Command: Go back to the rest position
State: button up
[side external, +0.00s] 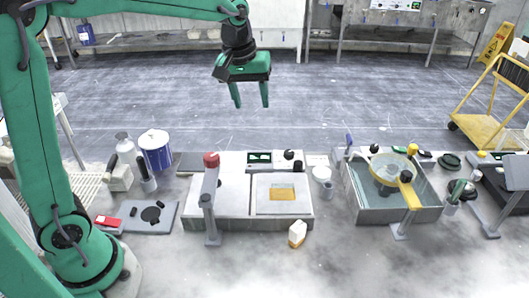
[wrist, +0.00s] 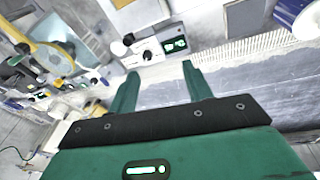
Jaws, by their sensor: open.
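My gripper (side external: 251,101) hangs in the air above and behind the bench, with its two green fingers pointing down and apart. It is open, and nothing shows between the fingers. It also shows in the wrist view (wrist: 158,82), where the fingers point toward the bench. Below it in the side view stands a grey polishing unit (side external: 233,222) with a red-capped arm at its left part and an orange-yellow square on its right part. A small control box with a green display (wrist: 172,46) shows ahead of the fingers in the wrist view.
A basin (side external: 365,212) with a round disc and a yellow arm stands at the right. A blue-and-white canister (side external: 156,152) and bottles stand at the left. A small white-and-orange bottle (side external: 297,234) is at the front. A yellow cart (side external: 490,125) is on the floor. Air around my gripper is clear.

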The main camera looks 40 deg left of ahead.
jog(key=s+f+m+t, duration=0.1)
jog(key=s+m+t, duration=0.2)
jog(key=s, duration=1.9)
jog(key=shift+a+m, duration=0.4)
jog(key=shift+m, duration=1.6)
jog(key=shift+s, duration=0.1)
